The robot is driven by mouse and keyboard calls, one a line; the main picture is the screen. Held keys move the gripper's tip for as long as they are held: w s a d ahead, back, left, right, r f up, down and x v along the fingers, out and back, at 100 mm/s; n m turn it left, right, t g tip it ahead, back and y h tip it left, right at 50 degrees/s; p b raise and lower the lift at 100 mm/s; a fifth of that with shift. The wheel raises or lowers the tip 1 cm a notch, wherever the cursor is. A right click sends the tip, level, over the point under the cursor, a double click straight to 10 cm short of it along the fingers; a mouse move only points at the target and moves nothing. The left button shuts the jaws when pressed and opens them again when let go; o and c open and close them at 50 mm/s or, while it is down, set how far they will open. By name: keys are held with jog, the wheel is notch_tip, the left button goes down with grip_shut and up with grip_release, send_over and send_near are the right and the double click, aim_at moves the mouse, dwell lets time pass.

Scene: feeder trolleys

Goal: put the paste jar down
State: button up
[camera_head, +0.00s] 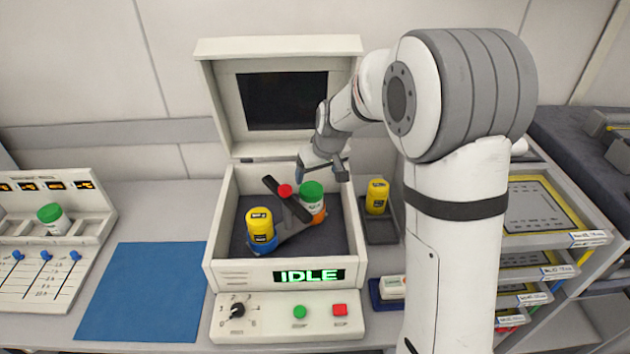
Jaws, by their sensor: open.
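A paste jar with a green lid (312,193) stands in an orange holder (319,217) on the right side of the open machine (213,240). A yellow paste jar (260,222) sits in a blue holder (262,245) on the left side of the same machine. My gripper (322,172) is open and empty, just above and behind the green-lidded jar. Its fingers look apart from the jar, though the exact gap is hard to judge. The jar's lower part is partly hidden by the dark bar and the holder.
The machine's lid (222,95) stands raised, and its display reads IDLE. Another yellow jar (377,195) stands in a dark tray (381,232) to the right. A green-lidded jar (52,217) sits in a rack at left. The blue mat (145,290) is clear.

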jog(key=s+d+r+m, duration=0.1)
jog(key=s+d+r, duration=0.25)
jog(key=s, duration=0.25)
jog(key=s+d+r+m, duration=0.1)
jog(key=s+d+r, duration=0.1)
jog(key=s+r, duration=0.3)
jog(key=s+d+m+h, duration=0.1)
jog(key=s+d, duration=0.2)
jog(key=s, duration=0.7)
jog(key=s+d+m+g, duration=0.1)
jog(key=s+d, duration=0.2)
jog(key=s, duration=0.6)
jog(key=shift+s+f+m+h, duration=0.15)
jog(key=shift+s+m+h, duration=0.15)
jog(key=shift+s+h, duration=0.1)
jog(key=shift+w, duration=0.1)
jog(key=shift+c, duration=0.4)
